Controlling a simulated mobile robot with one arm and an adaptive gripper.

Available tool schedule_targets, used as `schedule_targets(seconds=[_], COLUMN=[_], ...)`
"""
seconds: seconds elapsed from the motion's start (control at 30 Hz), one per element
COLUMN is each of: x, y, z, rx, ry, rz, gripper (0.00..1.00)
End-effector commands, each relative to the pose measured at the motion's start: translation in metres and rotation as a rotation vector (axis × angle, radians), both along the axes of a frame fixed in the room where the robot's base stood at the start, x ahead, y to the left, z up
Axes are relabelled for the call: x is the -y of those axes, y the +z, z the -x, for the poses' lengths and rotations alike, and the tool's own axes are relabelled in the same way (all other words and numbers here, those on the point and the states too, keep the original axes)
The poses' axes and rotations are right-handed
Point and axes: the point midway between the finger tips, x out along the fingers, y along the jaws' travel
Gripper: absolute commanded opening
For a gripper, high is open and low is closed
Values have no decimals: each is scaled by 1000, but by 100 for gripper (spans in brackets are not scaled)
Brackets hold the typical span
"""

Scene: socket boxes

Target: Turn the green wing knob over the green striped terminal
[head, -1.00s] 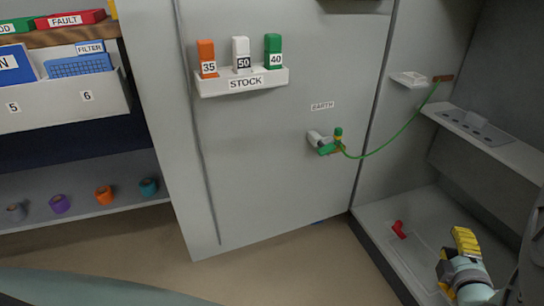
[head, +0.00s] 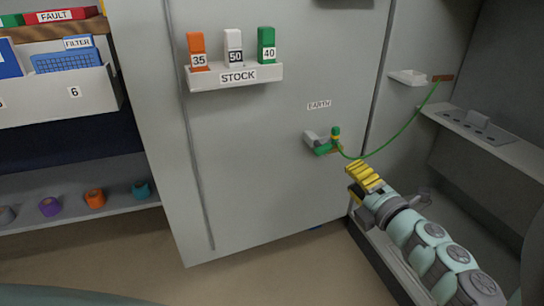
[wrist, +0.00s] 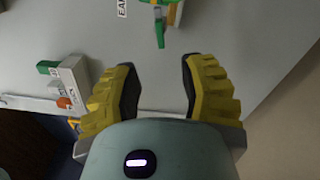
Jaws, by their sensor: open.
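The green wing knob (head: 325,149) sits on a grey terminal (head: 311,137) on the cabinet door, below the EARTH label (head: 319,105). A green upright piece with a yellow band (head: 336,134) stands beside it, and a green wire (head: 388,141) runs from there. My gripper (head: 355,174), with yellow fingers, is below and right of the knob, apart from it. In the wrist view my gripper (wrist: 158,82) is open and empty. A green part of the terminal (wrist: 160,30) shows beyond the fingertips at the top edge, partly cut off.
A STOCK holder (head: 234,76) with orange, white and green labelled blocks is on the door at upper left. A small white shelf (head: 408,77) and a grey ledge (head: 470,130) are at right. The door around the terminal is clear.

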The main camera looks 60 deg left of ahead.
Motion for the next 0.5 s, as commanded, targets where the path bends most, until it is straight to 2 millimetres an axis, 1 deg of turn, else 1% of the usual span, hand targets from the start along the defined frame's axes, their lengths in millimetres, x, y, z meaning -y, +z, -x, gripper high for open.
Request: schedule_targets(seconds=[0.03,0.5], x=[-11,-82], y=[-2,-2], z=[2,-15], rx=[1,1], ry=[11,5], rz=[-1,-3], gripper=[41,41])
